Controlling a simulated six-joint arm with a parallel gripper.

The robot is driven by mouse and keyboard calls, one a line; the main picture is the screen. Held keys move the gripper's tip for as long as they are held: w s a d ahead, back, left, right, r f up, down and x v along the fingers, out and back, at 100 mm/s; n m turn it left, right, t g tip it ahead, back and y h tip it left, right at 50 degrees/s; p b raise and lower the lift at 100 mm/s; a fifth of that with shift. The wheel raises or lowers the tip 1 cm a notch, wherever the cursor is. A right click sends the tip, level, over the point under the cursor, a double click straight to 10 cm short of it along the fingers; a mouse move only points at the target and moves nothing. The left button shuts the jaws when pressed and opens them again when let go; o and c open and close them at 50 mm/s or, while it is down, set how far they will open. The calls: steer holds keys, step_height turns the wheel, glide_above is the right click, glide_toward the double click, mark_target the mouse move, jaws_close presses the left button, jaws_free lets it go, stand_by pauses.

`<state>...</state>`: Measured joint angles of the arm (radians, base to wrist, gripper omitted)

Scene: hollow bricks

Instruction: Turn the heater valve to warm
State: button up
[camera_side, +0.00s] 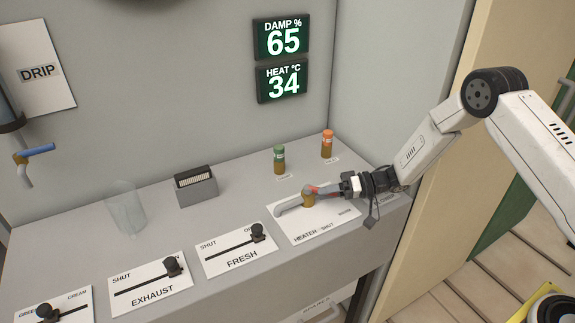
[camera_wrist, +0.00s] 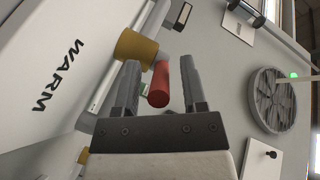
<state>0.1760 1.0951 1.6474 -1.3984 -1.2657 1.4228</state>
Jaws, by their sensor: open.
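The heater valve has a brass body (camera_side: 309,193) on a white plate (camera_side: 318,228) marked HEATER, SHUT and WARM. A grey pipe runs left from it. Its red handle (camera_wrist: 158,86) lies between my two fingers in the wrist view, with a visible gap to each finger; the brass body (camera_wrist: 136,47) is just beyond. My gripper (camera_wrist: 160,66) is open around the handle. In the side view my gripper (camera_side: 326,190) reaches in from the right and hides most of the handle. The word WARM (camera_wrist: 60,76) shows large at left in the wrist view.
Wall displays read DAMP 65 (camera_side: 282,38) and HEAT 34 (camera_side: 283,83). Green-capped (camera_side: 279,160) and orange-capped (camera_side: 327,144) bottles stand behind the valve. FRESH (camera_side: 257,232) and EXHAUST (camera_side: 172,266) sliders, a card box (camera_side: 197,187) and a clear glass (camera_side: 126,208) are further left.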

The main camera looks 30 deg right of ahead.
steer(key=shift+m+t, duration=0.4)
steer(key=shift+t, duration=0.1)
